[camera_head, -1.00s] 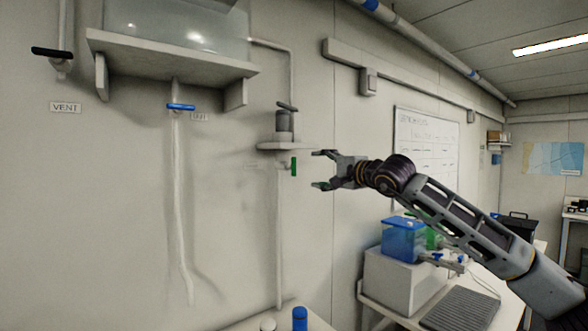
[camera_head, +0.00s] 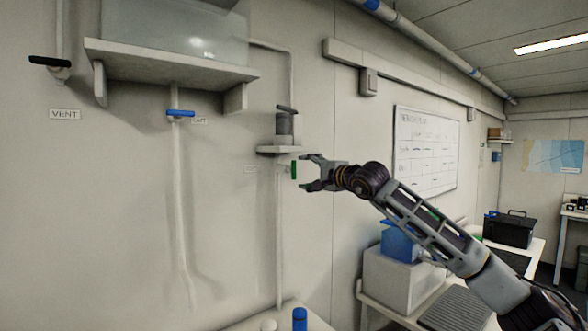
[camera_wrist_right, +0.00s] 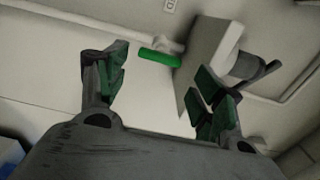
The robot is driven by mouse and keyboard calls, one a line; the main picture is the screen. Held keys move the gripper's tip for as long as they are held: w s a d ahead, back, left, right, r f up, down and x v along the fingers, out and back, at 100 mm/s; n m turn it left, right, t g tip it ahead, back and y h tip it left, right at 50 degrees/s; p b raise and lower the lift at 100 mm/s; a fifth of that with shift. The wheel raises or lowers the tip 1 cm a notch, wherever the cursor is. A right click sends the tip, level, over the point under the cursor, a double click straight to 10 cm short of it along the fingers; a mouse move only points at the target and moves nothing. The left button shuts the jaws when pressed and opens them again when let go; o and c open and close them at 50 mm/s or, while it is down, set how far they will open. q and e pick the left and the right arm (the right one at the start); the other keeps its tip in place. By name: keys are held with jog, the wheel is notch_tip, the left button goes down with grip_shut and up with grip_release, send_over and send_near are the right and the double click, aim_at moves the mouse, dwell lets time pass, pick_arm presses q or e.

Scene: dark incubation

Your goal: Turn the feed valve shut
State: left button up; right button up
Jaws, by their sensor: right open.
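A valve with a green handle (camera_head: 294,170) sits on the thin pipe below a small wall shelf; its label is too faint to read. The handle stands upright in the head view. My right gripper (camera_head: 306,173) is open just to the right of the handle, with its fingertips above and below it. In the right wrist view, the green handle (camera_wrist_right: 160,57) lies ahead of and between the open fingers (camera_wrist_right: 162,82); I see no contact. My left gripper is not in view.
A blue-handled valve (camera_head: 180,113) and a black-handled valve (camera_head: 50,62) labelled VENT are further left. The small shelf (camera_head: 278,150) with a grey cylinder (camera_head: 285,124) is just above the green handle. A bench with a blue container (camera_head: 398,243) stands below my right arm.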

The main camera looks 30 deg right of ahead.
aim_at(295, 170)
jog(key=shift+w+a+r+p, duration=0.15)
jog(key=shift+w+p, duration=0.5)
jog(key=shift+w, duration=0.85)
jog(key=shift+w+a+f+p, duration=0.1)
jog(key=shift+w+p, duration=0.5)
jog(key=shift+w, duration=0.9)
jog(key=shift+w+p, duration=0.3)
jog(key=shift+w, duration=0.5)
jog(key=c, duration=0.8)
jog(key=shift+o, duration=0.2)
jog(key=shift+a, duration=0.1)
